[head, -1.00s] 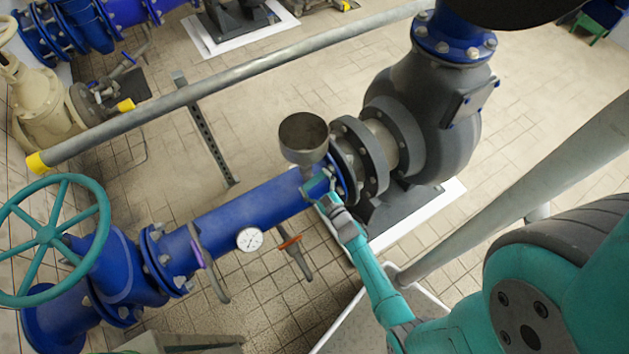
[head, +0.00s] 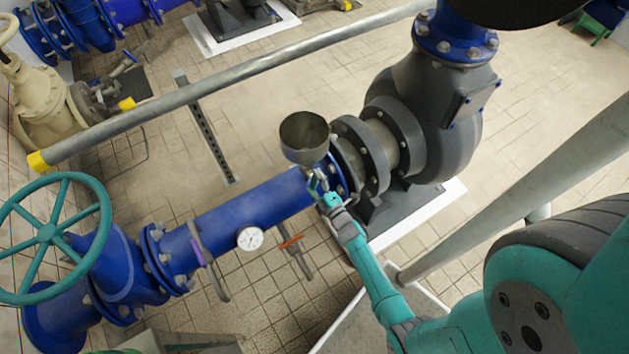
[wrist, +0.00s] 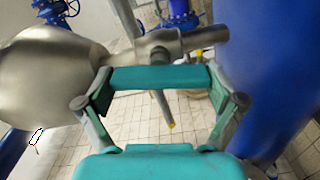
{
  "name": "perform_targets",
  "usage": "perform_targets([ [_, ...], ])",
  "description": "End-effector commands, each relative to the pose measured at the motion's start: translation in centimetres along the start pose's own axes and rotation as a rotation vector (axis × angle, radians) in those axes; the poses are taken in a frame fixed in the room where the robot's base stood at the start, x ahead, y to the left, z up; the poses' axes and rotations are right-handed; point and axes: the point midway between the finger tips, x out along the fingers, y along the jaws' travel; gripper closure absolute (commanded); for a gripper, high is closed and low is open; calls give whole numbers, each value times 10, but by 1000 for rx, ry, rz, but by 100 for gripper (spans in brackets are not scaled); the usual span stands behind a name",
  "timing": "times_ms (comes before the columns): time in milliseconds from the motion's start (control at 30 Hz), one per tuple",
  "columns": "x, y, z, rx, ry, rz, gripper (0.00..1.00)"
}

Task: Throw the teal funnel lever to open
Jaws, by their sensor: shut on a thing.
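A grey metal funnel (head: 304,140) stands on the blue pipe beside the pump flange. In the wrist view its bowl (wrist: 45,75) fills the left side, with a metal neck running right. The teal funnel lever (wrist: 160,78) is a short bar beneath that neck, spanning between my fingertips. In the head view the lever (head: 312,187) is small and partly hidden at the funnel's base. My gripper (head: 322,195) reaches it from the lower right. In the wrist view my gripper (wrist: 160,80) is shut on the lever, one finger at each end.
The blue pipe (head: 258,203) runs below the funnel, with a gauge (head: 250,238), a purple-handled lever (head: 197,250) and an orange-handled lever (head: 291,241). A teal handwheel (head: 48,236) is at left. The dark pump (head: 430,120) stands right of the funnel. A long grey rail (head: 230,85) crosses behind.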

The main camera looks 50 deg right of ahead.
Motion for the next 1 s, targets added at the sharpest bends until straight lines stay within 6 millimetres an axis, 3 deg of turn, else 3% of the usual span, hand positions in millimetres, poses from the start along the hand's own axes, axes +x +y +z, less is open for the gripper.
perform_targets([
  [400, -1, -2, -1, -231, 2, -1, 41],
  [1000, -1, -2, 0, -280, 1, -2, 41],
])
